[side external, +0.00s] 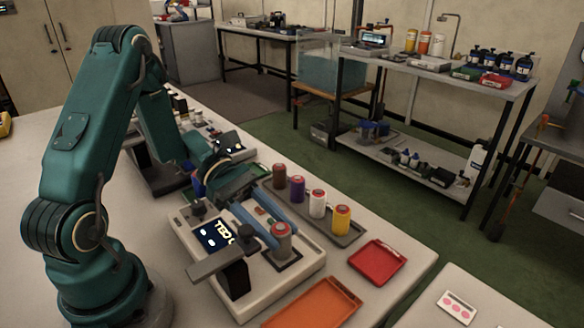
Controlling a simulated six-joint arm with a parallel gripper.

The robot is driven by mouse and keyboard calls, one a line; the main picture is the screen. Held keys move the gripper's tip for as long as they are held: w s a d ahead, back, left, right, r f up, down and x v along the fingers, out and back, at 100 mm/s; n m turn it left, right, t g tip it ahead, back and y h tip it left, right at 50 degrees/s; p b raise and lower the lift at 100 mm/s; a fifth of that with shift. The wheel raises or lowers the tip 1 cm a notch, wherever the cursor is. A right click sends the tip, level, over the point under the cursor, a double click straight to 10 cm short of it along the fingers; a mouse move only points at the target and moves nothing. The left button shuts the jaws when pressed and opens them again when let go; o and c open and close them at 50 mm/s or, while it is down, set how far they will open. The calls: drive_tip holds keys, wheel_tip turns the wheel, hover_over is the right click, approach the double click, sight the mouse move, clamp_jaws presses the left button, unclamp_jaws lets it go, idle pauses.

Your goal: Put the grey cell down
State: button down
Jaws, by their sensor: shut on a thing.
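The grey cell (281,246) is upright with a reddish top, at the right end of the pale device (300,282). My gripper (284,235) reaches in from the upper left, and its two blue fingers are shut on the cell's sides. The cell is over or in a dark grey square seat on the device. I cannot tell whether its base touches the seat. The device has a lit display (216,236) with lettering and a dark post carrying a grey bar (222,262).
Behind the device, a grey tray (342,240) holds brown, purple, white (317,204) and yellow (342,220) cells in a row. A red tray (377,262) lies to the right, an orange tray (312,304) in front. A card with pink dots (457,305) lies on another table.

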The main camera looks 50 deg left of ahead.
drive_tip(key=shift+f, duration=0.25)
drive_tip(key=c, duration=0.8)
unclamp_jaws()
drive_tip(key=shift+o, duration=0.2)
drive_tip(key=shift+r, duration=0.2)
drive_tip(key=shift+a+r, duration=0.25)
drive_tip(key=shift+a, duration=0.05)
drive_tip(key=v, duration=1.1)
drive_tip(key=shift+a, duration=0.15)
